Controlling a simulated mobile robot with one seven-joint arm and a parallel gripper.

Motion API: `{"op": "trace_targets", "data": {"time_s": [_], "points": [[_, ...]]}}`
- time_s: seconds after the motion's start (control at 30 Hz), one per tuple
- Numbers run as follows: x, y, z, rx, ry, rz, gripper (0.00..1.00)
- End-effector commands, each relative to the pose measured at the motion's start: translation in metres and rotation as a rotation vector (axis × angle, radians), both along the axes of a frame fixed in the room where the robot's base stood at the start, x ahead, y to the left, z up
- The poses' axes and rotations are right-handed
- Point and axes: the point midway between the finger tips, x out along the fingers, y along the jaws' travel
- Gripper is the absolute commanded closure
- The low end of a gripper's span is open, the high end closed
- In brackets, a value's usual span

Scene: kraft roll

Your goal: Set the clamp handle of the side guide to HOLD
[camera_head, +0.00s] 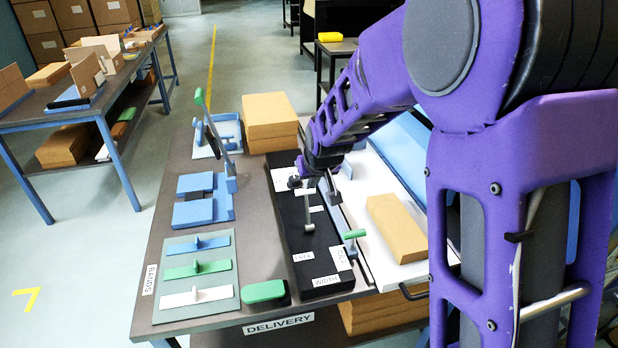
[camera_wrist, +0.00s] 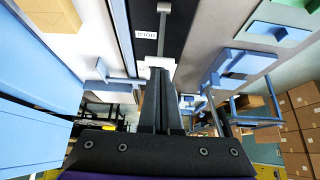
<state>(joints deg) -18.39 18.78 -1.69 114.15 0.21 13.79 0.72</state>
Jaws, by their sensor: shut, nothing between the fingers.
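The side guide is a long black block (camera_head: 318,265) on the table. It carries white labels; one near its front end reads FREE (camera_head: 303,257) and another reads WIDTH (camera_head: 326,281). My gripper (camera_wrist: 160,72) is shut and empty, above the block's far part. My arm partly hides that part in the head view.
A green-tipped lever (camera_head: 354,234) stands right of the block, near a white bed with a kraft stack (camera_head: 396,228). Left are blue plates (camera_head: 195,212), a tall green-topped lever (camera_head: 198,97) and a mat with coloured strips (camera_head: 236,252). A green block (camera_head: 264,291) lies in front.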

Motion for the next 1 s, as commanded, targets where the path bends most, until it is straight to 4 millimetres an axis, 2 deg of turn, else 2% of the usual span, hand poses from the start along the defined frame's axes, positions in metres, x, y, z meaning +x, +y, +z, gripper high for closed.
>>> {"op": "trace_targets", "data": {"time_s": [0.1,0.3,1.0], "points": [[0.012,0.003,-0.02,0.0,0.002,-0.001,1.0],[0.028,0.008,-0.036,0.001,0.0,-0.001,1.0],[0.041,0.011,-0.05,0.001,-0.002,0.0,1.0]]}}
